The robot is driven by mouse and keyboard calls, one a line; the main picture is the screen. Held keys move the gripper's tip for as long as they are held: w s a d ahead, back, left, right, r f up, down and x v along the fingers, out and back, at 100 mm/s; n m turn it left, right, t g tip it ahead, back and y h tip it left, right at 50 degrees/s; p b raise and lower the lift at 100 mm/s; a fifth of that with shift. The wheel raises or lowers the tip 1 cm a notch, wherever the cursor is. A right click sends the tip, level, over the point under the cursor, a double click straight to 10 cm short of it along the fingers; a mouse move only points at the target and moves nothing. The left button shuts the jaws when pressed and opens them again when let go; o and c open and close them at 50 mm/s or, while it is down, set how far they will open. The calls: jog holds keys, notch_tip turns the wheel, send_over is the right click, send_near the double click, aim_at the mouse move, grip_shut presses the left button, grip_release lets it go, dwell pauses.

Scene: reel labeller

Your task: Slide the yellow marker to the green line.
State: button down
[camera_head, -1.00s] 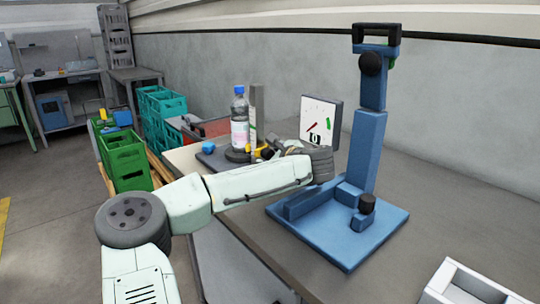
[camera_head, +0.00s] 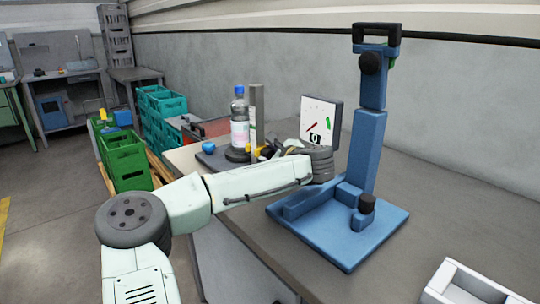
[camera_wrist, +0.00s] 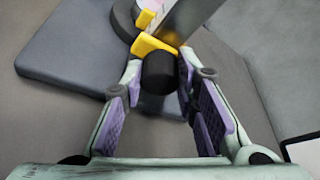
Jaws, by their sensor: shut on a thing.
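The yellow marker (camera_wrist: 148,45) sits at the grey upright post (camera_wrist: 192,20) in the wrist view, with a black cylindrical knob (camera_wrist: 158,75) on its near side. My gripper (camera_wrist: 160,78) has its two purple-padded fingers on either side of this knob and is shut on it. In the head view, the yellow marker (camera_head: 263,151) shows small and low by the post (camera_head: 258,110), partly hidden by my gripper (camera_head: 276,151). A small green mark (camera_head: 252,127) shows on the post's pale face; its exact height relative to the marker is hard to tell.
A clear bottle with a blue cap (camera_head: 239,120) stands left of the post. A dial panel (camera_head: 320,118) with a red needle stands behind. A blue stand (camera_head: 368,145) rises close right of my wrist. A white tray (camera_head: 462,286) lies at front right.

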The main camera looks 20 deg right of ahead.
aim_at(263, 131)
notch_tip(263, 131, up, 8)
jog(key=p, duration=0.4)
jog(key=shift+f, duration=0.25)
jog(key=c, duration=1.2)
grip_release()
jog(key=shift+f, duration=0.1)
jog(key=shift+c, duration=0.2)
jog(key=v, duration=1.2)
jog(key=shift+f, duration=0.1)
